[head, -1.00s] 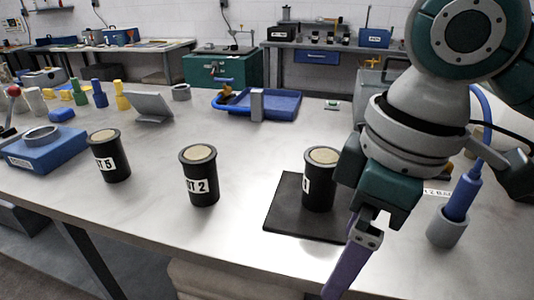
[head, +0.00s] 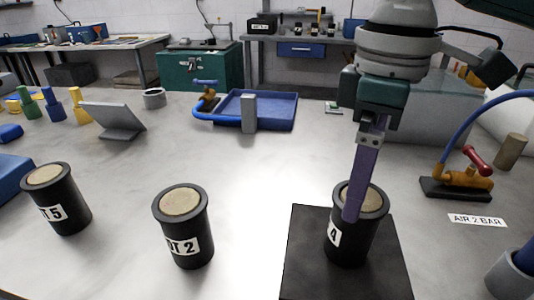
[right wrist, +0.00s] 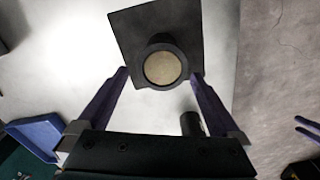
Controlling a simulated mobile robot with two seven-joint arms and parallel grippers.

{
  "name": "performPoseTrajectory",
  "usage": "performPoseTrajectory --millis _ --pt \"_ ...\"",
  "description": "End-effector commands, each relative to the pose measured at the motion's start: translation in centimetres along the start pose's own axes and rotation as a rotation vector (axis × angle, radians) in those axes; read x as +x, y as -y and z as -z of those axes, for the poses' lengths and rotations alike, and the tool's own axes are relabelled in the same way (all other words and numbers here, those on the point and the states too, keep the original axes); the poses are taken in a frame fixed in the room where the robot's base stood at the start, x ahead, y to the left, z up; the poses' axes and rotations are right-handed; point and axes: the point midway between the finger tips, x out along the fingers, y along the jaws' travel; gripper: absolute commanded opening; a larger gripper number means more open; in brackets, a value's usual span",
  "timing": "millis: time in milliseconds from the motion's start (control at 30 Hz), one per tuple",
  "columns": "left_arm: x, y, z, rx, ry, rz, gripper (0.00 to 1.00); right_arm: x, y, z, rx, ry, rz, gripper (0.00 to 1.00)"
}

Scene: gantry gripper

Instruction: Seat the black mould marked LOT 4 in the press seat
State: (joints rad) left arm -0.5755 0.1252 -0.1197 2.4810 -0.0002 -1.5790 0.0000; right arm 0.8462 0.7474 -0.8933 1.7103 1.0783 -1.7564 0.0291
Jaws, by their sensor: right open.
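The black mould (head: 352,248) with a 4 visible on its label stands upright on a dark square mat; the rest of its label is hidden. My right gripper (head: 352,205) points down at it, and a purple finger covers part of its top. In the right wrist view my right gripper (right wrist: 160,76) is open, its fingers on either side of the mould (right wrist: 165,68). A blue block (head: 10,178) is cut off at the left edge; no press seat shows on it now. Small purple prongs at the right wrist view's edge may be my left gripper (right wrist: 306,129).
Black moulds LOT 5 (head: 62,205) and LOT 2 (head: 184,235) stand left of the dark mat (head: 305,245). A blue tray (head: 275,112), grey stand (head: 112,122) and orange valve (head: 460,180) stand around. The table between the moulds is clear.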

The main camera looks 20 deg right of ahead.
Motion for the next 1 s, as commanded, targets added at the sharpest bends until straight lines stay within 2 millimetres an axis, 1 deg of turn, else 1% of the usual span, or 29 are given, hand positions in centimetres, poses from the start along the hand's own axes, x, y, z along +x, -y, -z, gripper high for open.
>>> performPoseTrajectory --millis 33,100,367,500,600,700,900,1000 --pt "0.2 0.0 -0.1 0.001 0.001 0.0 0.5 1.1 0.1 -0.1 0.0 0.005 0.002 1.0" --pt "0.3 0.0 -0.2 0.001 0.003 0.0 0.5 2.2 0.1 -0.1 0.0 0.003 0.003 1.0" --pt "0.6 -0.1 -0.5 0.0 0.008 -0.001 0.5 4.8 0.0 0.0 0.0 0.003 0.002 1.0" --pt "0.8 -0.1 -0.5 -0.001 0.008 -0.002 0.5 7.1 -0.1 0.1 0.001 0.004 0.001 1.0" --pt "1.0 -0.2 -0.6 -0.002 0.008 -0.003 0.5 8.4 -0.1 0.1 -0.001 0.002 0.001 1.0" --pt "1.0 -0.2 -0.6 -0.005 0.007 -0.005 0.5 8.9 -0.1 0.1 -0.001 0.001 -0.002 1.0" --pt "1.0 -0.3 -0.5 -0.009 0.007 -0.009 0.5 8.9 -0.1 0.1 -0.001 0.0 -0.002 1.0" --pt "1.0 -0.3 -0.5 -0.009 0.006 -0.009 0.5 8.9 -0.1 0.1 -0.001 0.001 -0.002 0.89"
